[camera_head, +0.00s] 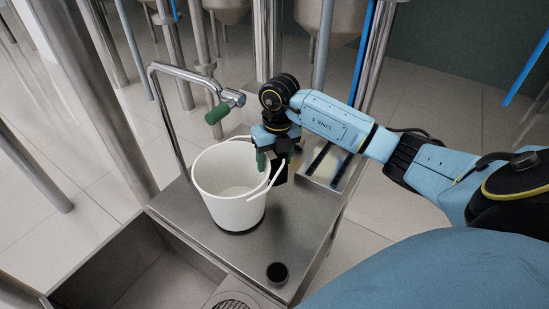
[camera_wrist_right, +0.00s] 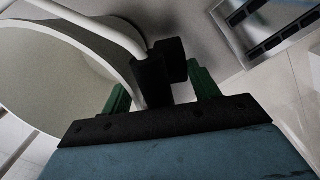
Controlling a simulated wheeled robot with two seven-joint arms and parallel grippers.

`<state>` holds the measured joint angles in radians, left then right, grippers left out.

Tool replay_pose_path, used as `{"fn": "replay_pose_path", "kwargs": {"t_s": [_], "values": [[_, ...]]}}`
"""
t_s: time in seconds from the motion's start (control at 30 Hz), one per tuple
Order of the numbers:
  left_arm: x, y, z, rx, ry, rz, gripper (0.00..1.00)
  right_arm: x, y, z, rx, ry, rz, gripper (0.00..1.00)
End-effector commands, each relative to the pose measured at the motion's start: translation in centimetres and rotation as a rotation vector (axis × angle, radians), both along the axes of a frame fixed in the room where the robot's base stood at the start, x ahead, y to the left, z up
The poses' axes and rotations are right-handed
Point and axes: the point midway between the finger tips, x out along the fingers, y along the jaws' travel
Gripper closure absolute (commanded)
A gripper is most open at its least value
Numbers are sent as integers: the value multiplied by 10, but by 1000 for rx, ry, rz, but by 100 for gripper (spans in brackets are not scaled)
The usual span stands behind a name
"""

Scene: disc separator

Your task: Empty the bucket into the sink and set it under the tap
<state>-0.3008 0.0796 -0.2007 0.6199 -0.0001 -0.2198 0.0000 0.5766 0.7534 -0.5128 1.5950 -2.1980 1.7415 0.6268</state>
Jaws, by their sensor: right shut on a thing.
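The white bucket (camera_head: 228,208) stands upright on the steel counter, over a dark round patch, below the tap (camera_head: 232,97) in the head view. Its visible inside looks pale and empty. My right gripper (camera_head: 273,165) is at the bucket's right side. In the right wrist view its green fingers (camera_wrist_right: 160,88) are on either side of the black grip (camera_wrist_right: 150,78) on the bucket's white handle, shut on it. The bucket wall (camera_wrist_right: 50,80) also shows there. The sink (camera_head: 135,272) is at the lower left. My left gripper is not in view.
A black round knob-like piece (camera_head: 277,272) is on the counter front. A slotted metal tray (camera_head: 332,168) lies right of the gripper. The tap's bent pipe (camera_head: 168,125) rises behind the bucket, with a green handle (camera_head: 217,113). Steel posts and vessels stand behind.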

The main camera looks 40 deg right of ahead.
Motion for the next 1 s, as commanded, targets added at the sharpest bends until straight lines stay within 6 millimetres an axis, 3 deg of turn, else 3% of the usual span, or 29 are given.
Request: {"fn": "replay_pose_path", "kwargs": {"t_s": [0.9, 0.93, 1.0], "values": [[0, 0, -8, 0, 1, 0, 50, 1, 0, -11, 2, -3, 0, 100], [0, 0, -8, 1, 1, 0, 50, 1, 0, -11, 2, -3, 0, 36], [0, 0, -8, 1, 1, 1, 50, 1, 0, -11, 2, -3, 0, 26]]}}
